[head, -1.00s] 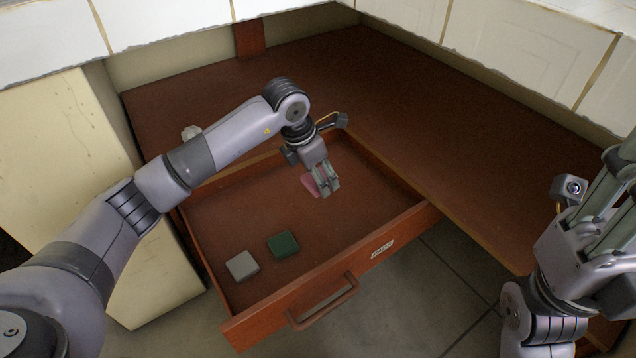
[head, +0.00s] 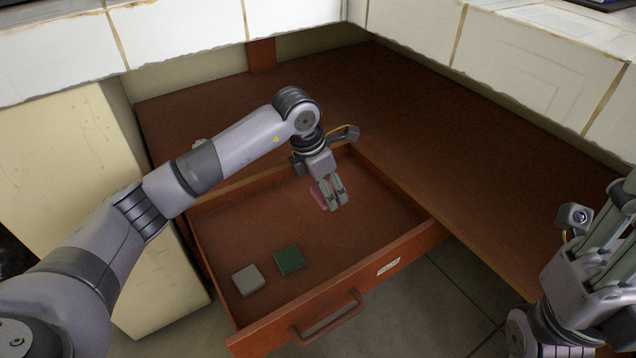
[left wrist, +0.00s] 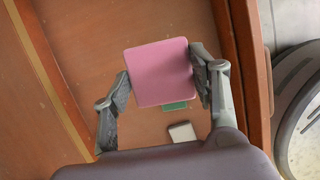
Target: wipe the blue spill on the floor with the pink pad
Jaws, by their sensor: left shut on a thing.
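The pink pad (left wrist: 160,72) is held between the two fingers of my left gripper (left wrist: 162,82). In the head view the left gripper (head: 334,196) hangs over the open drawer (head: 225,222), and only an edge of the pad (head: 318,195) shows beside its fingers. I cannot tell whether the pad touches the drawer bottom. My right gripper (head: 612,235) is at the right edge, partly cut off, and its fingertips are not clearly shown. No blue spill shows in these views.
A green pad (head: 289,261) and a grey pad (head: 248,280) lie in the front left of the drawer. The drawer has a front handle (head: 328,318) and a label (head: 388,267). A brown wooden surface (head: 440,130) lies behind and right. Grey tiled floor (head: 440,300) shows in front.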

